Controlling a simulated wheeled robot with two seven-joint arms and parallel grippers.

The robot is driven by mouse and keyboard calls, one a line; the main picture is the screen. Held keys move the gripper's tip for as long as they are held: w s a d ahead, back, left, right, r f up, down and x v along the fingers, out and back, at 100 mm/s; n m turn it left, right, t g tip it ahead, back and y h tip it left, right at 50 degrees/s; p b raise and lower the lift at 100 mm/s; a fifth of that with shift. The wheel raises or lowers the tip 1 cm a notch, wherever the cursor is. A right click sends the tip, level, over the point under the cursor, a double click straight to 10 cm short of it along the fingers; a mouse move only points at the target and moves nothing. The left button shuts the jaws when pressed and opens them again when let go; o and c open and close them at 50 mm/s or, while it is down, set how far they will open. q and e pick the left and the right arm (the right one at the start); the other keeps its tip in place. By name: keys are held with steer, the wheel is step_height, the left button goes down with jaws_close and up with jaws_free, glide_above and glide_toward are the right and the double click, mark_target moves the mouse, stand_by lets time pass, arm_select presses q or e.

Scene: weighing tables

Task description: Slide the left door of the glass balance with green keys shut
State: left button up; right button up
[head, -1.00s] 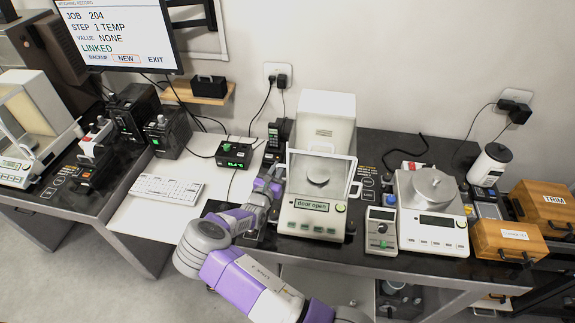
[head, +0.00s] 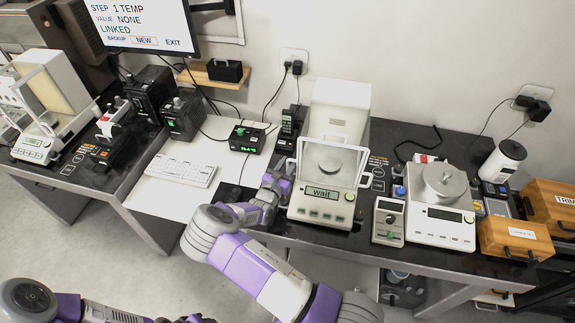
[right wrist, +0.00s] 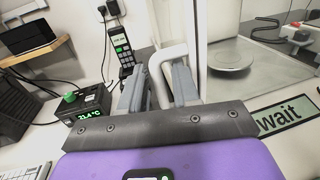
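The glass balance (head: 322,209) stands at the middle of the table, with a glass weighing chamber, a round pan and a display reading "wait". It also shows in the right wrist view, with its pan (right wrist: 230,55). The white handle (right wrist: 172,57) of its left door stands between the fingers of my right gripper (right wrist: 160,80). The fingers look apart, one on each side of the handle. In the head view my right gripper (head: 276,186) is at the balance's left side. My left arm is at the bottom left; its fingers are not clear.
A green-lit thermometer box (head: 248,137) and a handset (head: 288,126) stand left of the balance. A small control box (head: 389,222) and an open-pan balance (head: 440,229) stand to its right. A keyboard (head: 181,170) lies on the white tabletop.

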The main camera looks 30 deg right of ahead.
steer(key=v, duration=0.7)
steer(key=shift+s+a, duration=0.2)
steer(key=shift+a, duration=0.1)
